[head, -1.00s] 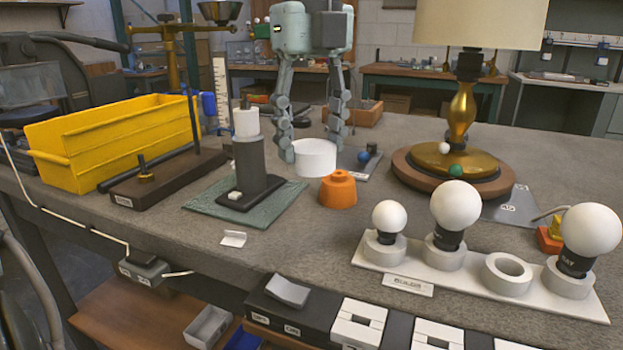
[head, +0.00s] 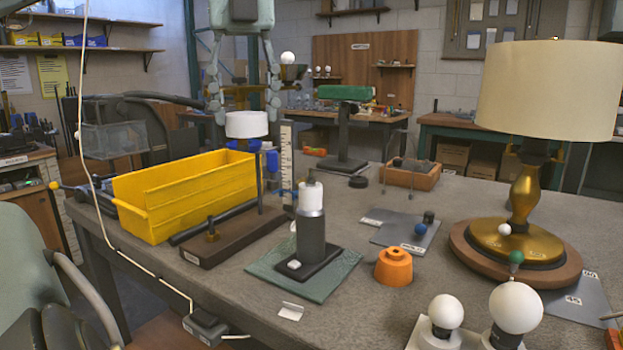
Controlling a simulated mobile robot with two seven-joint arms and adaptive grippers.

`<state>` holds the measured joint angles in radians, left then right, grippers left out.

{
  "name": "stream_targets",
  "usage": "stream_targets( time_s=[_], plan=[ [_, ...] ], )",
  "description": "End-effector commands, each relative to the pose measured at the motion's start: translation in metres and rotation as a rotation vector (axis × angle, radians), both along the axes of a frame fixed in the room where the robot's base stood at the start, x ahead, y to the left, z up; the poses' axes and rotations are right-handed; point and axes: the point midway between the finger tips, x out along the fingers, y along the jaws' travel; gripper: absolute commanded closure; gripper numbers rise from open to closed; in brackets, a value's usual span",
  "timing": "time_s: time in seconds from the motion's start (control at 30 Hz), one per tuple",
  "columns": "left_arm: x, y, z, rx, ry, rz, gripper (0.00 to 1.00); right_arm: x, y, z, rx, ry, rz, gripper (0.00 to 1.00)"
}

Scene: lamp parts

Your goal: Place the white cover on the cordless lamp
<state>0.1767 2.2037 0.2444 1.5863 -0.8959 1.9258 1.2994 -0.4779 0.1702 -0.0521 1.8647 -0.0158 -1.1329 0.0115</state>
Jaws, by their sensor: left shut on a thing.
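The white cover (head: 247,125) is a short white cylinder held in the air behind and left of the cordless lamp. My left gripper (head: 244,108) comes down from the top of the head view, with its two long grey fingers on either side of the cover, shut on it. The cordless lamp (head: 311,236) stands upright on a green mat (head: 338,276). It has a dark grey cylindrical body, a narrower white upper part (head: 311,199) with a small grey tip, and a black foot. The cover is apart from the lamp. My right gripper is not in view.
A yellow bin (head: 184,196) and a brown base (head: 216,242) with a thin upright rod stand left of the lamp. A white ruler (head: 286,160) stands behind it. An orange part (head: 394,267) and a large shaded lamp (head: 530,205) are to the right. White bulbs (head: 446,311) are at front right.

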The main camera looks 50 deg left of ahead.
Motion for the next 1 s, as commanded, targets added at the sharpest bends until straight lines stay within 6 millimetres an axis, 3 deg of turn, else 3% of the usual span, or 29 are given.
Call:
stream_targets(
  time_s=[0.1, 0.33, 0.53, 0.7, 0.83, 1.0],
  plan=[
    [-0.006, 0.01, 0.002, -0.005, 0.003, -0.004, 0.68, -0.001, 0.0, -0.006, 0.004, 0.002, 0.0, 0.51],
    [0.002, 0.008, -0.004, -0.004, 0.011, -0.006, 0.68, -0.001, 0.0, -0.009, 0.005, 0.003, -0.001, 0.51],
    [0.041, -0.004, -0.029, -0.004, 0.015, -0.007, 0.68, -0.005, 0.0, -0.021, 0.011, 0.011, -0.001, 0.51],
    [0.078, -0.015, -0.051, -0.003, 0.013, -0.005, 0.68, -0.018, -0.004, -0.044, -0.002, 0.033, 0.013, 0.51],
    [0.097, -0.021, -0.063, -0.003, 0.01, -0.005, 0.68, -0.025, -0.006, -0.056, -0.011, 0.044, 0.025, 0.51],
    [0.106, -0.024, -0.07, -0.005, 0.007, -0.005, 0.68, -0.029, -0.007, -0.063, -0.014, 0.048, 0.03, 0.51]
  ],
)
